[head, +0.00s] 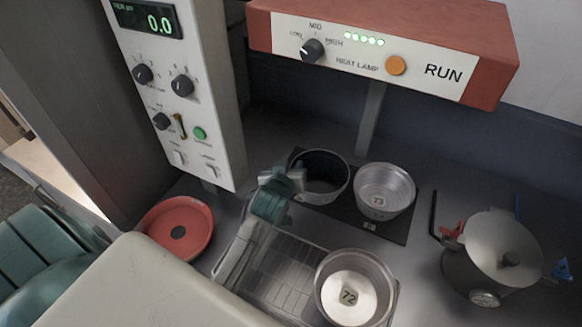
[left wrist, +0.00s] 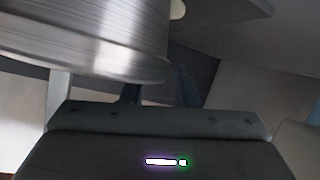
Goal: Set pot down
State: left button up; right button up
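A metal pot with a dark inside (head: 322,196) stands at the back left of a dark mat (head: 398,232). A shiny pot marked 73 (head: 384,200) stands on the mat to its right. A pot marked 72 (head: 330,272) sits in the wire basket at the front. My left gripper (head: 298,180) is at the left side of the dark-inside pot, close to its wall; contact is unclear. In the left wrist view its two fingers (left wrist: 160,90) stand apart, partly hidden near a large metal pot (left wrist: 90,40). My right gripper is not in view.
A wire basket (head: 262,262) lies in front of the mat. A red round dish (head: 160,222) is at the left. A lidded cooker (head: 490,245) stands at the right. A red-ended heat lamp unit (head: 390,45) overhangs the back, and a control panel (head: 175,100) rises at the left.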

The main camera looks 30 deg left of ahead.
pick_arm(q)
jog(key=shift+s, duration=0.1)
jog(key=shift+s+d+r, duration=0.1)
jog(key=shift+s, duration=0.2)
jog(key=b+v, duration=0.2)
jog(key=v, duration=0.9)
jog(key=shift+b, duration=0.35)
